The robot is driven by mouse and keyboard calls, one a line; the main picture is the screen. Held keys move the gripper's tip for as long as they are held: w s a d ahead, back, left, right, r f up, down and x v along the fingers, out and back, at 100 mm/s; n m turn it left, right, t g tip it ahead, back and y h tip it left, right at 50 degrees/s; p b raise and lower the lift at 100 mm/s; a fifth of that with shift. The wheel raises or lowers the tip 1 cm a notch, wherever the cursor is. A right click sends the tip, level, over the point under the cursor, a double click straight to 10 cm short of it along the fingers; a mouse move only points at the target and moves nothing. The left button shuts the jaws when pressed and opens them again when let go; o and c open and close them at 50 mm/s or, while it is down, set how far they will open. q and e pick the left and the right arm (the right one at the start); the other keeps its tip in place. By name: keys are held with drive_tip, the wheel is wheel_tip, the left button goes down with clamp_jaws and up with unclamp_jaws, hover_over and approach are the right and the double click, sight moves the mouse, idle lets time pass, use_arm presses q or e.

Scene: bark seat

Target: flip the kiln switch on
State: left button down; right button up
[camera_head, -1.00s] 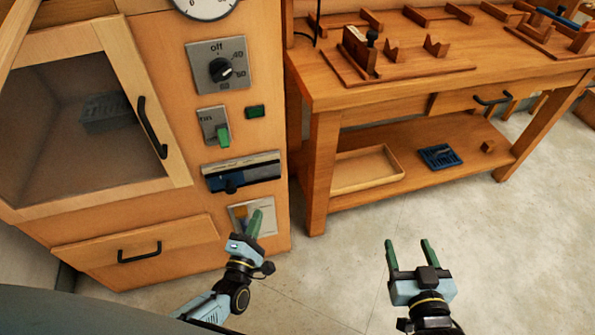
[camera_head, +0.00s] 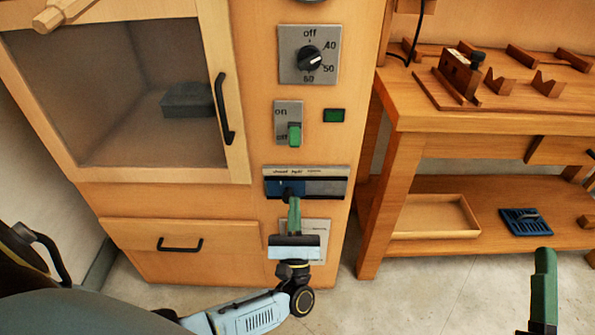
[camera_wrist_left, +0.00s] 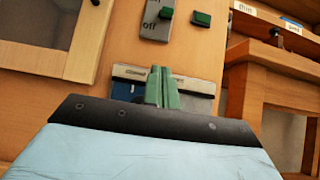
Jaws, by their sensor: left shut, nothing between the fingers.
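The kiln switch is a grey plate (camera_head: 283,112) marked "on" above and "off" below. Its green lever (camera_head: 294,134) sits at the lower, "off" end. The switch plate (camera_wrist_left: 155,24) also shows at the top of the left wrist view. My left gripper (camera_head: 294,202) points up, shut and empty, in front of the panel below the switch, apart from the lever. Its green fingers (camera_wrist_left: 161,86) are together in the left wrist view, over the blue-grey slider panel. My right gripper (camera_head: 544,254) is at the lower right, with one green finger distinct; its opening is unclear.
Above the switch is a dial (camera_head: 309,60); beside it is a green indicator (camera_head: 334,115). A slider panel (camera_head: 325,187) lies below. The kiln door handle (camera_head: 222,108) stands out to the left. A wooden workbench (camera_head: 480,118) with a tray (camera_head: 435,216) is at right.

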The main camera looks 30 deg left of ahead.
sight(295, 136)
use_arm(q)
drive_tip(key=x, duration=0.9)
drive_tip(key=shift+w+a+r, duration=0.1)
drive_tip(key=shift+w+r, duration=0.1)
drive_tip(key=shift+r, duration=0.05)
drive_tip(key=shift+s+d+r+p, duration=0.15)
drive_tip(key=shift+s+r+p, duration=0.1)
drive_tip(key=shift+r, duration=0.35)
drive_tip(key=shift+s+d+r+p, duration=0.15)
drive_tip(key=shift+s+r+p, duration=0.1)
drive_tip(key=shift+r, duration=0.35)
drive_tip(key=shift+s+d+r+p, duration=0.15)
drive_tip(key=shift+s+r, duration=0.1)
drive_tip(key=shift+r, duration=0.4)
use_arm(e)
drive_tip(key=shift+w+d+f+g+h, duration=0.15)
drive_tip(key=shift+w+f+g, duration=0.25)
drive_tip(key=shift+f+g, duration=0.55)
drive_tip(key=shift+w+f+g+h, duration=0.35)
drive_tip(key=shift+f+g, duration=0.3)
drive_tip(key=shift+f, duration=0.55)
